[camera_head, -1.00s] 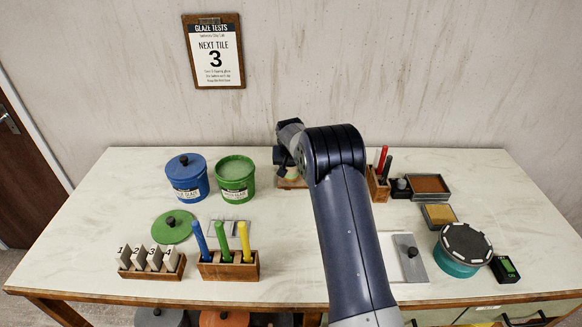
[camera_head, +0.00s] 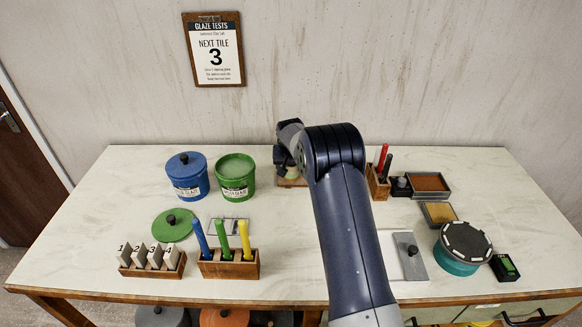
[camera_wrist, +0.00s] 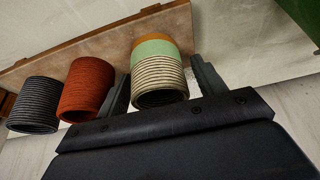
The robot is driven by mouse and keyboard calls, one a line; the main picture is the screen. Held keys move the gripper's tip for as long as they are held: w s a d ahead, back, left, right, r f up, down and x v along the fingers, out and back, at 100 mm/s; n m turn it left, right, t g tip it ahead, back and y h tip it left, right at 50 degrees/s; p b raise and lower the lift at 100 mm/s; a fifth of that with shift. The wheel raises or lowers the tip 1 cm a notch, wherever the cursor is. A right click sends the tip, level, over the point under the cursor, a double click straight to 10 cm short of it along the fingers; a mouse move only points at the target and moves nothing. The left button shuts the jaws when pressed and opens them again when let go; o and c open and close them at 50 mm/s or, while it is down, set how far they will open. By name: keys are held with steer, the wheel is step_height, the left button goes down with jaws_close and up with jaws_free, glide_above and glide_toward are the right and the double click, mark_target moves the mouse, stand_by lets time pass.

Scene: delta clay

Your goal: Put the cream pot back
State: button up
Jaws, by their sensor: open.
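The cream pot (camera_wrist: 160,82) is ribbed, with a pale green band and an orange band beyond it. In the wrist view it sits between the two fingers of my open gripper (camera_wrist: 165,76), at the end of a row on a wooden board (camera_wrist: 100,48). A small part of the pot (camera_head: 291,172) shows in the head view beside my gripper (camera_head: 284,160), low over the board (camera_head: 290,183). My arm hides the rest of the pot and its neighbours there.
A rust pot (camera_wrist: 86,90) and a dark grey pot (camera_wrist: 35,104) stand left of the cream pot in the wrist view. In the head view, a green glaze bucket (camera_head: 236,178) stands left of my gripper and a wooden tool holder (camera_head: 377,183) right of my arm.

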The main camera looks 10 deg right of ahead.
steer(key=b+v, duration=0.2)
steer(key=v, duration=1)
